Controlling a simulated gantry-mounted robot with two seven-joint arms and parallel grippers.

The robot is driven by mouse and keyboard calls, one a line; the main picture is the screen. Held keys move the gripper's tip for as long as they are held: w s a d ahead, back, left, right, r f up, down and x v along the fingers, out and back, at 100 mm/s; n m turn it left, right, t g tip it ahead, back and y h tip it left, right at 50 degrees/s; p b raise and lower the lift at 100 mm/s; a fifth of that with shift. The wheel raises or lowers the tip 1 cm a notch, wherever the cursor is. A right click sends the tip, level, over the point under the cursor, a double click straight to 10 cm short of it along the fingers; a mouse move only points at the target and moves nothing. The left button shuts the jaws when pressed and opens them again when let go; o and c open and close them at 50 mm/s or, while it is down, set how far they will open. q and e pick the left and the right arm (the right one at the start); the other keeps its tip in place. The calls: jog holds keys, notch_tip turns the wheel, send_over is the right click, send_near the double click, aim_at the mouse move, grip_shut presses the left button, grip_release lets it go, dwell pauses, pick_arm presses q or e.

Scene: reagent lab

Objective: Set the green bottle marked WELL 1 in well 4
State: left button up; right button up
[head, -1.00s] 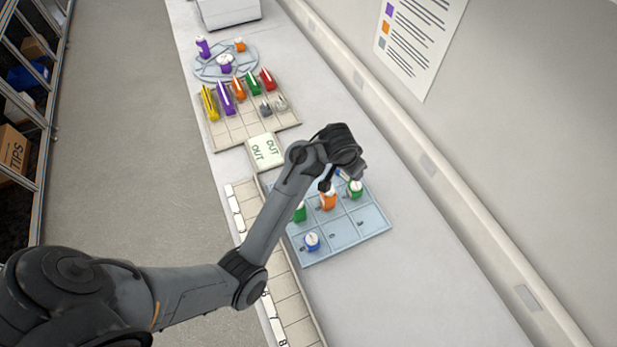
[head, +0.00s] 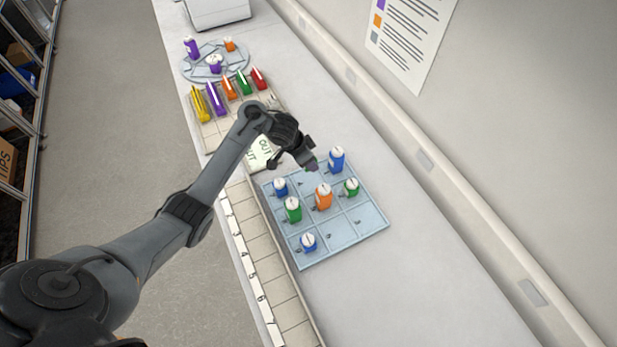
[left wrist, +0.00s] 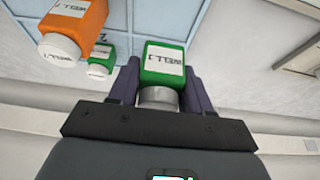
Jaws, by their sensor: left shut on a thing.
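My left gripper (head: 293,165) is shut on a green bottle with a white label reading WELL 1, seen between the fingers in the left wrist view (left wrist: 165,62). The gripper is over the far edge of the pale blue well tray (head: 372,228), fingers down. Whether the bottle touches the tray I cannot tell. Two other green bottles (head: 292,209) (head: 351,187) stand in the tray, either side of an orange bottle (head: 323,197). The well numbers are too small to read surely. My right gripper is not in view.
Blue bottles stand in the tray at the far right (head: 336,160), left (head: 280,187) and near left (head: 308,242). The near middle and near right wells look empty. A numbered rack (head: 262,265) runs along the left. A coloured rack and a round tray (head: 243,61) stand beyond.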

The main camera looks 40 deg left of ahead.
pick_arm(q)
jog(key=shift+f+b, duration=1.2)
jog(key=shift+f, duration=2.95)
jog(key=shift+f, duration=0.15)
jog(key=o, duration=1)
jog(key=shift+o, duration=0.2)
jog(key=shift+s+r, duration=0.15)
jog(key=shift+r, duration=0.5)
jog(key=p+v, duration=0.6)
jog(key=v, duration=0.5)
